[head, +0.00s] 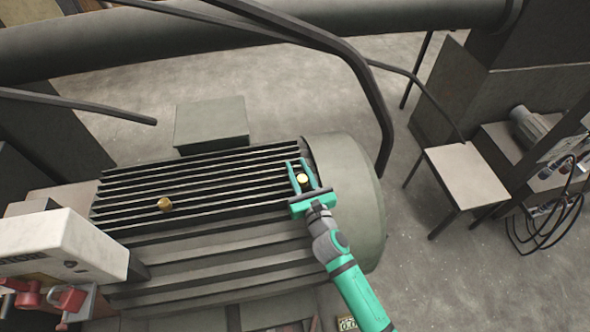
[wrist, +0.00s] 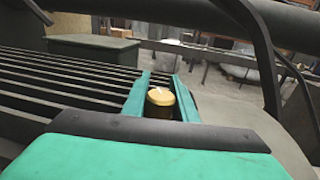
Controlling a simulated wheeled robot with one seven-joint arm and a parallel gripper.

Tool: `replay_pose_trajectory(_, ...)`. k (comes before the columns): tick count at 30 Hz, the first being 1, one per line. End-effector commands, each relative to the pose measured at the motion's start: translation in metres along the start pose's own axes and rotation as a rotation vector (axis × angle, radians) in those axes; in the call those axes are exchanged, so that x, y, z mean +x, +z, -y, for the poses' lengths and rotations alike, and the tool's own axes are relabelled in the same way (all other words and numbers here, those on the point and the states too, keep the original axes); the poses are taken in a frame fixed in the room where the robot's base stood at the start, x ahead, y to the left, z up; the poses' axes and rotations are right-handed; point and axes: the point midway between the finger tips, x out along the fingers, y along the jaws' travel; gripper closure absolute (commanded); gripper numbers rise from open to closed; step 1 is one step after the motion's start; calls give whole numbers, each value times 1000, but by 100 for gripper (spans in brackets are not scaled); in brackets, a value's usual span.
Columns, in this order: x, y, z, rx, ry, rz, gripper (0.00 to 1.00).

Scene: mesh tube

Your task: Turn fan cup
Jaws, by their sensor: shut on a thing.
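A small brass-coloured cup with a pale round top (head: 302,178) stands at the right end of the motor's ribbed top, near the rounded fan cover (head: 345,190). My gripper (head: 300,174) is shut on this cup, with one teal finger on each side of it. In the wrist view the cup (wrist: 160,98) sits upright between the two fingers, and its lower part is hidden by the dark front edge of my gripper. A second brass-coloured piece (head: 165,204) sits on the ribs toward the left, apart from my gripper.
A thick dark pipe (head: 230,45) crosses behind the motor, and a bent dark bar (head: 365,80) arches over its right end. A white box-shaped machine (head: 60,248) stands at the left. A small table (head: 465,182) stands at the right, with open floor before it.

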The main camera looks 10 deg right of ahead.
Motion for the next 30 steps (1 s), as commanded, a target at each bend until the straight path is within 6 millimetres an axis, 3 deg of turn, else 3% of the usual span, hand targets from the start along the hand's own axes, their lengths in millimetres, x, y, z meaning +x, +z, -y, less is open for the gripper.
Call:
replay_pose_trajectory(15,-4,0,19,4,-427,1,97)
replay_pose_trajectory(30,-8,-1,24,0,-617,-2,97)
